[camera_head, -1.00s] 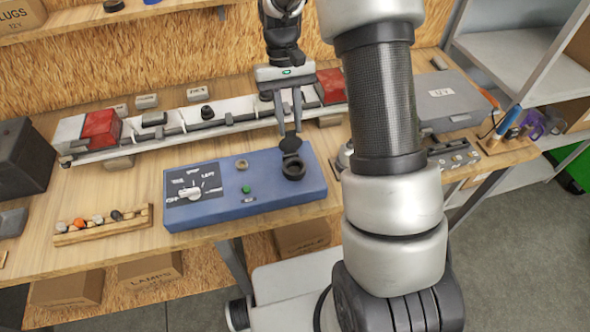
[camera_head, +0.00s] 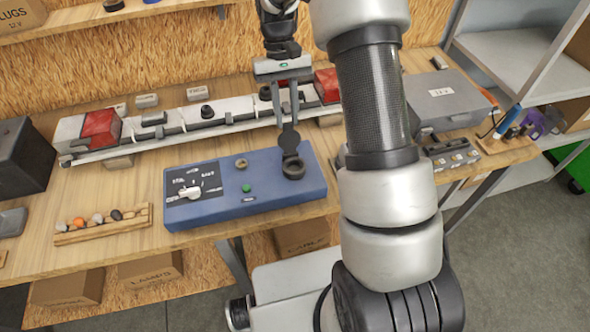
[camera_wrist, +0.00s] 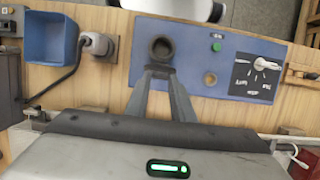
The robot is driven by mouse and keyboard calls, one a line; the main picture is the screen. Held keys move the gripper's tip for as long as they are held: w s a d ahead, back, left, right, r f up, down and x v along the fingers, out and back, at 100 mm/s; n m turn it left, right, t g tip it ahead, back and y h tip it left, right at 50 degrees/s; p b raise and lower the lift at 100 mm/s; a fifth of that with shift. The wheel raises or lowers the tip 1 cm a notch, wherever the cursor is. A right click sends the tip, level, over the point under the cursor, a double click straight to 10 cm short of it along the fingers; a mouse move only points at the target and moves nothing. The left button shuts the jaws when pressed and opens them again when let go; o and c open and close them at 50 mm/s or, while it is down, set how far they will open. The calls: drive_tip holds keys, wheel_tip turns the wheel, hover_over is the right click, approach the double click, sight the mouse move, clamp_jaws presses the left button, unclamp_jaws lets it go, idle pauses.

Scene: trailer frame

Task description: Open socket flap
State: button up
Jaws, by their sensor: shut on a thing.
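The blue control box (camera_head: 230,213) lies on the wooden bench. A round dark socket (camera_head: 293,171) is at its right end, and the dark flap (camera_head: 289,141) stands up at the socket's back edge. The socket's round opening is uncovered. My gripper (camera_head: 289,122) reaches down from behind the box and is shut on the flap's upper part. In the wrist view my gripper's fingers (camera_wrist: 161,70) come together right beside the socket (camera_wrist: 161,48). They hide most of the flap there.
A rotary knob (camera_head: 190,192), a green button (camera_head: 246,188) and a brass-coloured round part (camera_head: 241,163) are on the box. A light bar with red ends (camera_head: 180,128) lies behind it. A grey case (camera_head: 445,105) is at right. A wooden rack (camera_head: 103,225) is at left.

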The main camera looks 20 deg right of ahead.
drive_tip(key=o, duration=0.8)
drive_tip(key=shift+c, duration=0.2)
drive_tip(key=shift+r, duration=2.5)
drive_tip(key=shift+r, duration=0.1)
drive_tip(key=s+r+t, duration=0.4)
drive_tip(key=s+r, duration=0.7)
drive_tip(key=r, duration=0.3)
drive_tip(key=s+t, duration=0.5)
drive_tip(key=s, duration=0.7)
drive_tip(key=shift+s+r, duration=0.35)
drive_tip(key=shift+r, duration=0.05)
